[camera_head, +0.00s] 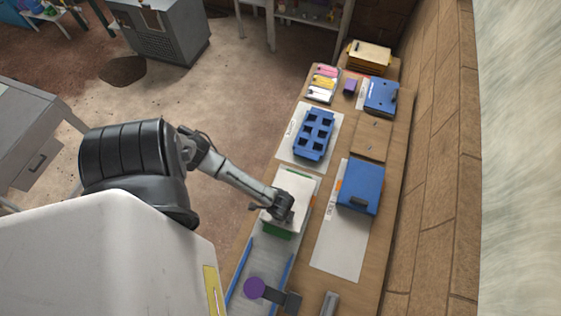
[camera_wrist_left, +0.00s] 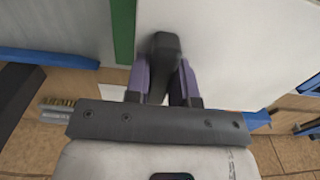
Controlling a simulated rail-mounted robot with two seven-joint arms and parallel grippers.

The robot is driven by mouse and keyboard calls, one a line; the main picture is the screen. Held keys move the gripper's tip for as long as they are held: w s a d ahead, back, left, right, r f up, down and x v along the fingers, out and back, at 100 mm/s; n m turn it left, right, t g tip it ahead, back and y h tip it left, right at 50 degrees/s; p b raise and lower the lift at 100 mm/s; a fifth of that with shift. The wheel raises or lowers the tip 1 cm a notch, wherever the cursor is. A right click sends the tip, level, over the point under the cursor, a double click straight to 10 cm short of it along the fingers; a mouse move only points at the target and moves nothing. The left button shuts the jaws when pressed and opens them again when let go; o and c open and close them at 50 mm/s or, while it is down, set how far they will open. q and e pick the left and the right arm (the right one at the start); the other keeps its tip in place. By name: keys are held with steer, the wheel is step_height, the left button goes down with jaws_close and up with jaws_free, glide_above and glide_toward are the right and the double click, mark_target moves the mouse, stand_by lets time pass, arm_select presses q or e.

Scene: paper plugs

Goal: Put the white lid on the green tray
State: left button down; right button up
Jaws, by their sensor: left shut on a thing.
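The white lid (camera_head: 296,186) is over the green tray (camera_head: 277,231) on the bench. A green end of the tray shows beyond the lid's near edge; the rest is hidden under the lid. In the left wrist view the tray is a green strip (camera_wrist_left: 123,30) left of the white lid (camera_wrist_left: 235,50). My left gripper (camera_head: 281,208) is above the lid's near part. Its purple fingers (camera_wrist_left: 162,78) are shut on the lid's dark handle (camera_wrist_left: 164,48). I cannot tell whether the lid touches the tray. My right gripper is not in view.
A blue holder (camera_head: 314,134) lies beyond the lid. A blue box (camera_head: 361,187) is to the right. A brick wall (camera_head: 430,150) bounds the bench's right side.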

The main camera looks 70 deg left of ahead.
arm_select(q)
steer(key=shift+f, duration=0.35)
steer(key=c, duration=0.9)
jaws_free()
steer(key=shift+r, duration=0.6)
step_height(320, 180, up, 13)
steer(key=shift+f, duration=0.15)
